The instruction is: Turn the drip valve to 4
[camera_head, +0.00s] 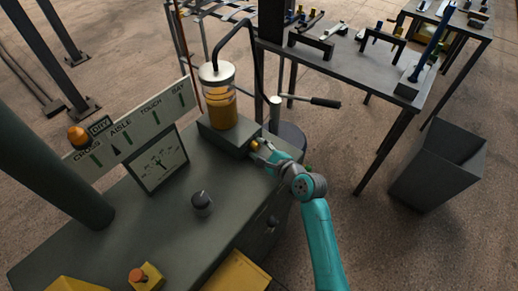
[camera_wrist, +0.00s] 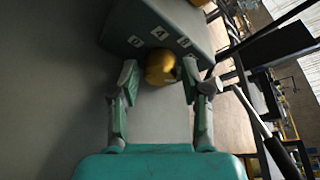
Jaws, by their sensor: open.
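The drip valve is a round brass knob (camera_wrist: 160,68) on the front face of a dark grey block (camera_head: 222,137). The block stands under a glass oil jar (camera_head: 220,100) with amber liquid. Small white number plates sit around the knob in the wrist view; the top one (camera_wrist: 159,33) seems to read 4, and the side ones are hard to read. My gripper (camera_wrist: 160,76) is open, with one finger on each side of the knob; I cannot tell whether either touches it. In the head view my gripper (camera_head: 263,151) is at the block's front and partly hides the knob. The knob's pointer direction is unclear.
The grey cabinet top (camera_head: 165,220) carries a black dial knob (camera_head: 202,202), a gauge (camera_head: 160,162) and an orange button on a yellow box (camera_head: 146,276). A black-handled lever (camera_head: 312,101) projects beside the jar. A workbench (camera_head: 350,65) and a grey bin (camera_head: 437,167) stand to the right.

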